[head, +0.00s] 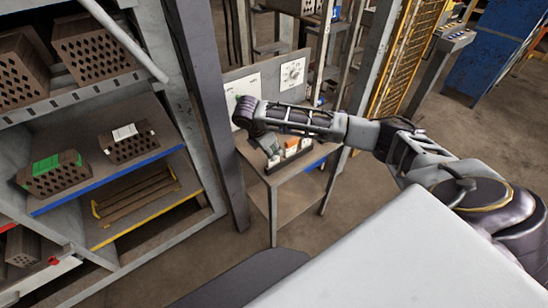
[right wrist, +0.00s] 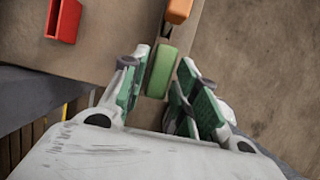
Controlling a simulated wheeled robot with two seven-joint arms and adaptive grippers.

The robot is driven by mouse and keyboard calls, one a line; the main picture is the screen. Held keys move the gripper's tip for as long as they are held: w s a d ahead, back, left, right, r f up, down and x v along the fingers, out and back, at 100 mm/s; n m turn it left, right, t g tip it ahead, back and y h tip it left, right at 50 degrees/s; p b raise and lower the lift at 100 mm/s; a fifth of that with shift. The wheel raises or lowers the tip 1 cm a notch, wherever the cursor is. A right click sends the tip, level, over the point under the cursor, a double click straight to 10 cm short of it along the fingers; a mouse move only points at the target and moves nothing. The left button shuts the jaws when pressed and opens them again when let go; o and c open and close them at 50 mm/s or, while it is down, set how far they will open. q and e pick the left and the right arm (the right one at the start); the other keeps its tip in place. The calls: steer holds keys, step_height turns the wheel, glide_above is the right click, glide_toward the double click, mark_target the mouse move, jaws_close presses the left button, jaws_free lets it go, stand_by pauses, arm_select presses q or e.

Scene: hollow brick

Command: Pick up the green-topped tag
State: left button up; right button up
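The green-topped tag (right wrist: 161,70) shows in the right wrist view as a rounded green block, upper middle. My right gripper (right wrist: 163,64) has its two green-padded fingers on either side of it, with narrow gaps visible; the fingers look open. In the head view my right gripper (head: 269,148) reaches down over a dark rack (head: 288,161) on a small table, and it hides the green-topped tag there. An orange-topped tag (head: 293,143) stands in the rack beside the gripper; it also shows in the right wrist view (right wrist: 178,10). My left gripper is not in view.
The small table (head: 313,158) has a back panel (head: 292,73) with a dial sheet. A red open box (right wrist: 64,20) lies left of the gripper in the wrist view. A grey post (head: 212,110) and a brick shelf (head: 110,185) stand to the left.

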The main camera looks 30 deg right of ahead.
steer(key=shift+d+x, duration=0.15)
steer(key=shift+x, duration=1.15)
steer(key=shift+d+x, duration=0.15)
steer(key=shift+x, duration=1.15)
steer(key=shift+r, duration=0.15)
jaws_close()
